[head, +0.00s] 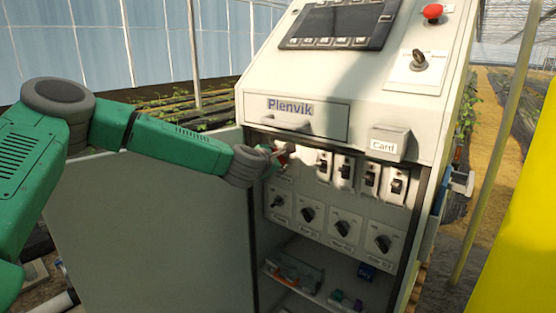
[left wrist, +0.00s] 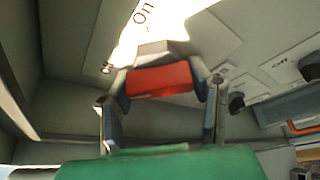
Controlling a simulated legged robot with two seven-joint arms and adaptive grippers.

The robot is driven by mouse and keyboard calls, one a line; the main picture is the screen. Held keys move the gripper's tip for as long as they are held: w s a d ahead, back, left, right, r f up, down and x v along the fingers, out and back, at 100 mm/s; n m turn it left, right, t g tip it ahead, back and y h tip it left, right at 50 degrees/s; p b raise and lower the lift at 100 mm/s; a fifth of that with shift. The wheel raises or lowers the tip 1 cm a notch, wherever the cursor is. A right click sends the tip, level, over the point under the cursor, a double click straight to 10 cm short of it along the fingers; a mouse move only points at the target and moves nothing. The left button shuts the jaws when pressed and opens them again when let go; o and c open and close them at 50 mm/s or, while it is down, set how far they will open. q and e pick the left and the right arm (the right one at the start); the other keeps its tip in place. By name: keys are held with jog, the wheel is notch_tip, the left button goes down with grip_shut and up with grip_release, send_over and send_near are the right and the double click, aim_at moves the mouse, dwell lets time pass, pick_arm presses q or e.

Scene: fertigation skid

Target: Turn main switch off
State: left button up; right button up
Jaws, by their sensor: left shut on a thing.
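The main switch's red handle (left wrist: 158,78) sits between the two fingers of my left gripper in the left wrist view. The word "On" is printed on the bright plate (left wrist: 143,32) above it. In the head view my left gripper (head: 283,154) is at the left end of the upper row in the open cabinet, and it covers most of the switch. The gripper is shut on the red handle. My right gripper is in neither view.
Several toggle switches (head: 343,171) stand right of the gripper, with rotary knobs (head: 307,214) below. The open cabinet door (head: 160,220) lies to the left. A drawer (head: 300,117) marked Plenvik and a Card box (head: 388,143) jut out above. A red mushroom button (head: 433,12) tops the panel.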

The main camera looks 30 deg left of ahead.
pick_arm(q)
jog(key=shift+s+f, duration=0.15)
jog(key=shift+f, duration=0.35)
jog(key=o, duration=1)
jog(key=shift+o, duration=0.9)
jog(key=shift+a, duration=0.1)
jog(key=shift+r, duration=0.15)
jog(key=shift+s+r, duration=0.15)
jog(key=shift+r, duration=0.05)
jog(key=v, duration=1.1)
jog(key=shift+s+f, duration=0.15)
jog(key=shift+s, duration=0.1)
jog(key=shift+a, duration=0.1)
